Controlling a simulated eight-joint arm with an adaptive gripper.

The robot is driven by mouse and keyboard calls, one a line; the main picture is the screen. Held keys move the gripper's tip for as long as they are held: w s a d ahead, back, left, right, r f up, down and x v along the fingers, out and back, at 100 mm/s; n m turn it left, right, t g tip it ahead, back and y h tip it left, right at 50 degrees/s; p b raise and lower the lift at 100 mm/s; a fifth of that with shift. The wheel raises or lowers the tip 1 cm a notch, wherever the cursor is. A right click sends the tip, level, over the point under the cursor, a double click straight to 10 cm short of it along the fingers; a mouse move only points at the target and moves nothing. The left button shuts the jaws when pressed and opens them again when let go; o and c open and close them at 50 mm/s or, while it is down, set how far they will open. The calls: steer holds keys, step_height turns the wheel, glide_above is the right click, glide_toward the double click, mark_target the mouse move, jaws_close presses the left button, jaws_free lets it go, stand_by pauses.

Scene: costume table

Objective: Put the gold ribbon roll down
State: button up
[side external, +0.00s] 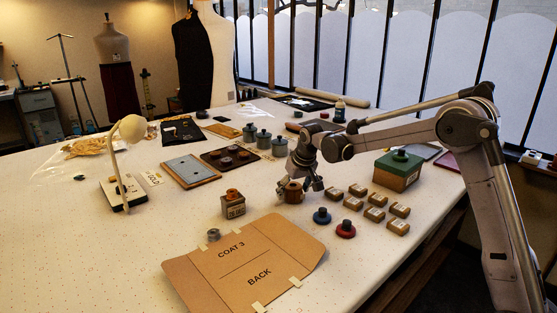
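A brown-gold roll (294,193), which looks like the gold ribbon roll, is upright at or just above the white table (130,255). My gripper (299,186) points down around it, with one finger at its left and the other at its right. I cannot tell whether the fingers touch the roll or whether its base rests on the table.
Several small tan boxes (375,214) stand to the right, with blue (322,216) and red (345,230) spools before them. A box with an orange-brown top (233,205) stands left. A cardboard folder (245,262) lies in front. A green-lidded box (397,172) stands behind right.

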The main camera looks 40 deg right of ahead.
steer(key=v, duration=1.2)
steer(key=s+a+r+n+t, duration=0.1)
steer(key=s+a, duration=0.2)
steer(key=s, duration=0.3)
steer(key=s+a, duration=0.3)
steer(key=s, duration=0.4)
steer(key=shift+n+t+y, duration=0.6)
steer(key=shift+n+t, duration=0.3)
steer(key=s+a+f, duration=0.1)
steer(key=s+f, duration=0.1)
steer(key=s, duration=0.2)
steer(key=s+a+f, duration=0.1)
steer(key=s+f, duration=0.1)
steer(key=s, duration=0.2)
steer(key=s+a+f, duration=0.1)
steer(key=s+f, duration=0.2)
steer(key=s, duration=0.2)
steer(key=shift+a, duration=0.35)
steer(key=shift+w, duration=0.1)
